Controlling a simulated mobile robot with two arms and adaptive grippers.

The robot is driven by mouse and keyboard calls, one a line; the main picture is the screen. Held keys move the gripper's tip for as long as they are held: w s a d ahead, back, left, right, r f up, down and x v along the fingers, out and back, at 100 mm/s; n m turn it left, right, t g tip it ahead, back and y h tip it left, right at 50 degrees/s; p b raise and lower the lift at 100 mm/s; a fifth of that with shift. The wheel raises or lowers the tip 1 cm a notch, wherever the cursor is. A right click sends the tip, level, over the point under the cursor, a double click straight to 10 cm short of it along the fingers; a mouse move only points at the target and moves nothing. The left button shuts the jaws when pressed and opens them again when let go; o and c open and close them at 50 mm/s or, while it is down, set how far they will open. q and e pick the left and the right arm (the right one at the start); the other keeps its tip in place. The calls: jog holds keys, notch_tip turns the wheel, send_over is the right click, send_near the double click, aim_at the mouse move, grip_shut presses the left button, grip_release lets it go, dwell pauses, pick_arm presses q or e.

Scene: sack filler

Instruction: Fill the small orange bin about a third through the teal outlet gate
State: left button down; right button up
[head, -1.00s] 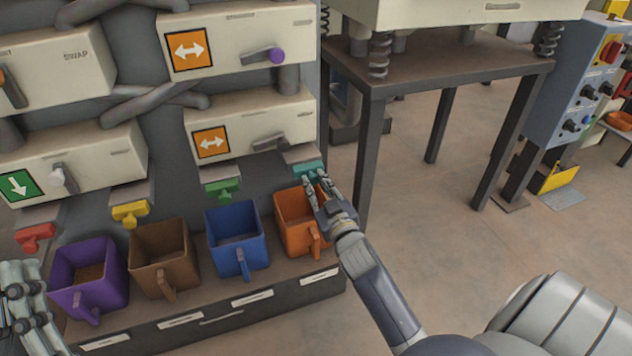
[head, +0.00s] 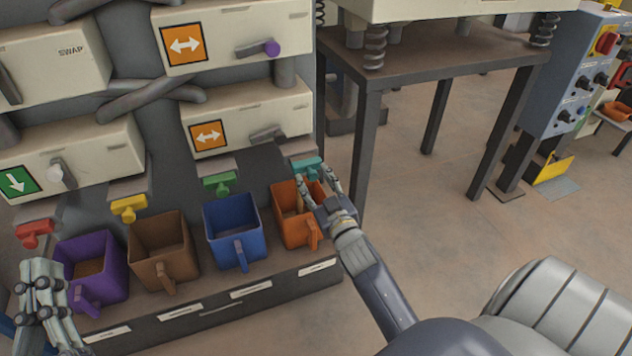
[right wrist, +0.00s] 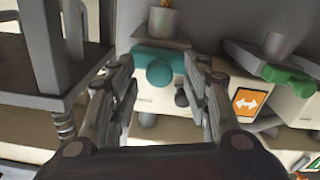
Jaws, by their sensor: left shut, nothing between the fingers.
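The small orange bin (head: 291,226) stands at the right end of the bin row in the head view, below the teal outlet gate (head: 307,168). My right gripper (head: 317,179) is open over the bin's right side, its fingers spread just below the gate. In the right wrist view the teal gate (right wrist: 160,57) and its round knob show between and beyond the fingertips, with no contact to be seen. The gripper partly covers the orange bin, and its fill cannot be made out. My left gripper (head: 41,272) is shut and empty at the lower left, by the purple bin.
Purple (head: 103,283), brown (head: 165,264) and blue (head: 236,247) bins stand left of the orange one on the shelf. Red (head: 34,234), yellow (head: 129,208) and green (head: 221,182) gates sit above them. A dark table (head: 450,70) stands behind at right.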

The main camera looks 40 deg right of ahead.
aim_at(314, 178)
jog(key=v, duration=1.2)
jog(key=shift+c, duration=0.5)
jog(key=shift+f, duration=0.1)
grip_shut()
